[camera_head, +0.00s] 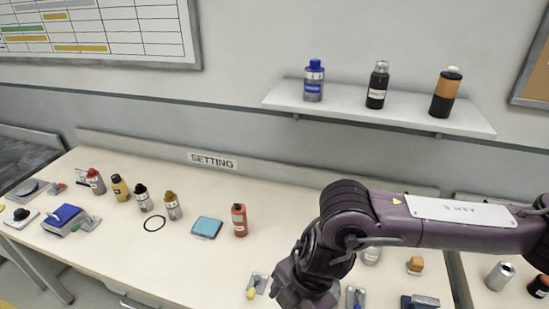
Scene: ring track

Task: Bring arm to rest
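My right arm (430,225) comes in from the right, reaches across above the table and bends down near the middle. Its lower end, toward the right gripper, runs to the bottom edge of the view around the wrist; the fingertips cannot be made out. No held object shows there. My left arm and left gripper are not in view.
The long table (120,240) carries several bottles, an orange bottle (239,220), a blue pad (207,228), a black ring (154,223) and a blue-topped device (63,218). A wall shelf (420,120) holds three bottles. Small parts lie beside my arm's lower end.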

